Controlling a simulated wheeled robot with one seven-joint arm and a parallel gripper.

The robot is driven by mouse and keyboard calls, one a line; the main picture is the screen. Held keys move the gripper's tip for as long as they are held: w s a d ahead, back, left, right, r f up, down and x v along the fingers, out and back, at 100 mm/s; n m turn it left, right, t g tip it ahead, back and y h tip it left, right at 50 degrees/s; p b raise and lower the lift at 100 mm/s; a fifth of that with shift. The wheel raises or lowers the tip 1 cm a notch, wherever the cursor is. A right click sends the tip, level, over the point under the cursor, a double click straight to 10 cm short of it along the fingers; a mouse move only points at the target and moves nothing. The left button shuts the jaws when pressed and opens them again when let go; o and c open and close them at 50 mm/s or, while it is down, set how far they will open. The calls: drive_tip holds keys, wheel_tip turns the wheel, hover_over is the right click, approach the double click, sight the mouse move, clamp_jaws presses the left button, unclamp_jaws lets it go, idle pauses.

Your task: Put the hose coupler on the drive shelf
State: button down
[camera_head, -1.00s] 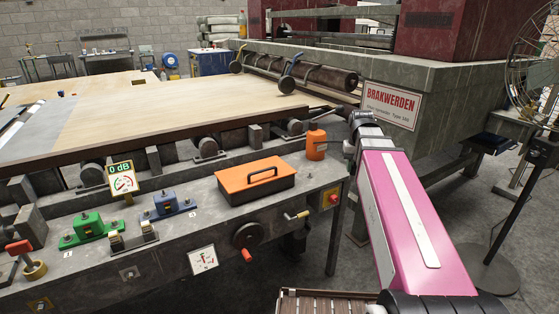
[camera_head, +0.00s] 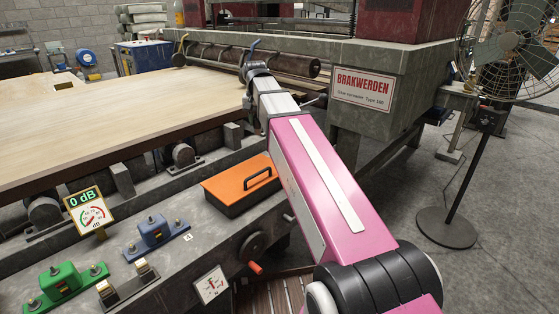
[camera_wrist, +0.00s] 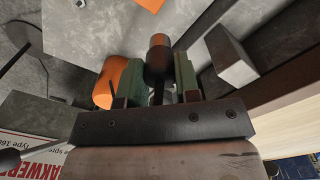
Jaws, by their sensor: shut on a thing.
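My gripper (camera_wrist: 160,85) shows in the wrist view with its two green fingers around a dark cylinder with a brown end, which looks like the hose coupler (camera_wrist: 158,53). It is shut on this piece. In the head view the gripper's fingers are hidden behind my wrist, which is over the machine's edge near the long roller. A grey machine ledge (camera_head: 195,222) runs along the front, with controls and an orange toolbox on it; I cannot tell which part is the drive shelf.
The orange toolbox (camera_head: 240,187) stands left of my arm. An orange canister (camera_wrist: 108,84) is beside the left finger in the wrist view. A gauge (camera_head: 88,208), blue fitting (camera_head: 155,230) and green fitting (camera_head: 66,282) line the ledge. A fan (camera_head: 508,50) stands right.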

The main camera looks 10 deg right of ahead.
sight(258, 131)
wheel_tip(258, 131, down, 4)
drive_tip(key=shift+f, duration=0.25)
drive_tip(key=shift+w+d+f, duration=1.05)
drive_tip(key=shift+d+f, duration=0.6)
drive_tip(key=shift+f, duration=0.2)
drive_tip(key=shift+w+d+f, duration=1.05)
drive_tip(key=shift+d+f, duration=0.55)
drive_tip(key=shift+f, duration=0.2)
drive_tip(key=shift+w+d+f, duration=1.05)
drive_tip(key=shift+d+f, duration=0.6)
drive_tip(key=shift+f, duration=0.2)
drive_tip(key=c, duration=0.8)
unclamp_jaws()
drive_tip(key=shift+f, duration=0.1)
drive_tip(key=shift+r, duration=6.15)
